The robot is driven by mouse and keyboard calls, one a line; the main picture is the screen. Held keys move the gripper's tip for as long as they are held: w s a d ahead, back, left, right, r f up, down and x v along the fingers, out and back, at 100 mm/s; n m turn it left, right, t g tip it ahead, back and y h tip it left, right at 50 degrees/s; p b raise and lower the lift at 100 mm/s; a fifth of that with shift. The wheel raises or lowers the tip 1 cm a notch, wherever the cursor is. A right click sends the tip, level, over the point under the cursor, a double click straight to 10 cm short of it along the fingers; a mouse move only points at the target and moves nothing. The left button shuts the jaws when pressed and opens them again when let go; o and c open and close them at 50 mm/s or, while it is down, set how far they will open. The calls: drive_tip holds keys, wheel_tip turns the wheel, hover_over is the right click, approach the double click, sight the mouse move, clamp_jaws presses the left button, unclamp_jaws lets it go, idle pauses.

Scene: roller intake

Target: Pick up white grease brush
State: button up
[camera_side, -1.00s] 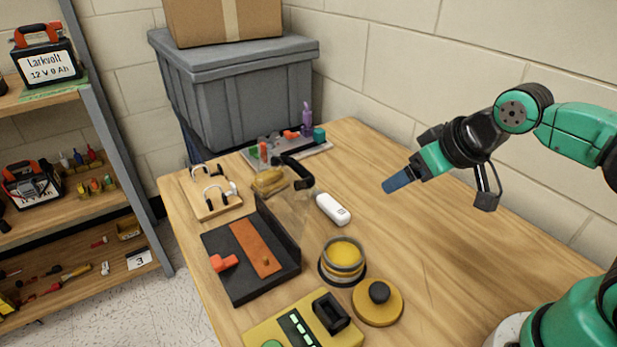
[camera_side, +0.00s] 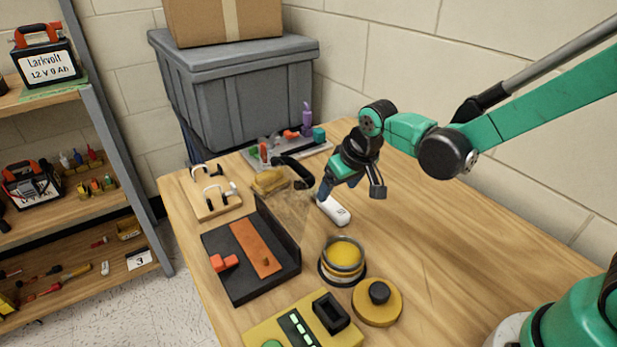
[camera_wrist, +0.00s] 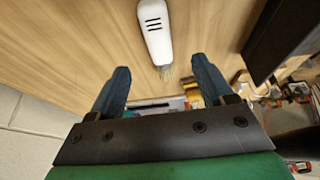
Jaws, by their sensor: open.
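The white grease brush (camera_side: 335,210) lies flat on the wooden table, right of the black tray's upright wall. In the wrist view the white grease brush (camera_wrist: 155,32) shows its white body with dark slots and pale bristles at its lower end. My gripper (camera_side: 323,193) is just above the brush's far end in the side view, its blue fingers pointing down. In the wrist view my gripper (camera_wrist: 160,78) is open and empty, with its two blue fingers apart and the bristles between them in the picture. Whether the fingers touch the brush cannot be told.
A black tray (camera_side: 220,245) with a clear panel stands left of the brush. A yellow tin (camera_side: 343,258) and a round yellow lid (camera_side: 377,303) are nearer the front. A grey tray (camera_side: 320,149) of items is behind. The table's right side is clear.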

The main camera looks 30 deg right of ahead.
sight(330, 201)
drive_tip(key=shift+x, duration=2.8)
clamp_jaws()
drive_tip(key=shift+r, duration=0.2)
wheel_tip(330, 201, up, 20)
drive_tip(key=shift+f, duration=0.15)
